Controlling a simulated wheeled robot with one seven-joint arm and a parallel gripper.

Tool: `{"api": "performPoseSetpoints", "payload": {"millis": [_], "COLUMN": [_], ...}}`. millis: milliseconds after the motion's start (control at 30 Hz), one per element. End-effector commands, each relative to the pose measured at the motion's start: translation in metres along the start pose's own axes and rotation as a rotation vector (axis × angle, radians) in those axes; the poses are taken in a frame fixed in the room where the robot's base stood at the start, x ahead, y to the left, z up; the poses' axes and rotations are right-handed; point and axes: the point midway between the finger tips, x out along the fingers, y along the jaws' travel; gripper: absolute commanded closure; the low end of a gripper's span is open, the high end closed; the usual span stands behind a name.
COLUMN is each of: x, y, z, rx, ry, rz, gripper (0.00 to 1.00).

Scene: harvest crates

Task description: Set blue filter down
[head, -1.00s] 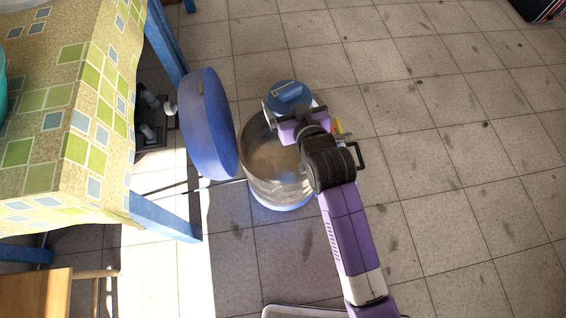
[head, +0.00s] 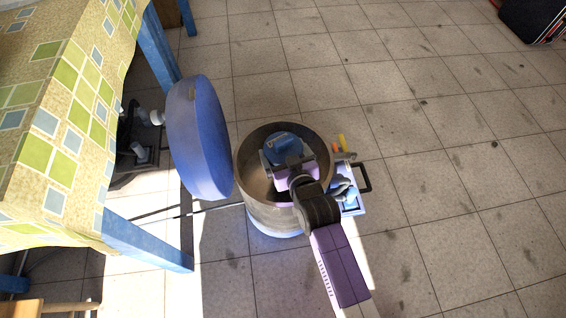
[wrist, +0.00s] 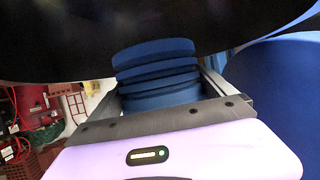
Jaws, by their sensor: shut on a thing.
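The blue filter (head: 282,146) is a ribbed round blue thing held in my gripper (head: 286,160). In the wrist view, the filter (wrist: 157,72) sits between the two fingers of my gripper (wrist: 160,90), which are shut on it. In the head view, the filter and gripper lie over the mouth of a large round metal drum (head: 262,217) with a blue base. I cannot tell how far they are above or inside its rim. My wrist hides part of the drum's right side.
A large blue disc (head: 198,138) stands close to the drum's left. A table with a checked cloth (head: 60,130) and blue legs is further left. A light blue tray (head: 352,206) with small things is right of the drum. The tiled floor (head: 450,190) at right is clear.

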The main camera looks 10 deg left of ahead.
Motion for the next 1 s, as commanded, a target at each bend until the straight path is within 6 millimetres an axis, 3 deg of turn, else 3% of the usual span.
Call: {"api": "performPoseSetpoints", "payload": {"millis": [167, 433, 1000], "x": [0.004, 0.018, 0.021], "y": [0.0, 0.0, 0.0], "z": [0.009, 0.043, 0.051], "rx": [0.0, 0.0, 0.0], "ry": [0.0, 0.0, 0.002], "rz": [0.0, 0.0, 0.0], "gripper": [0.51, 0.51, 0.51]}}
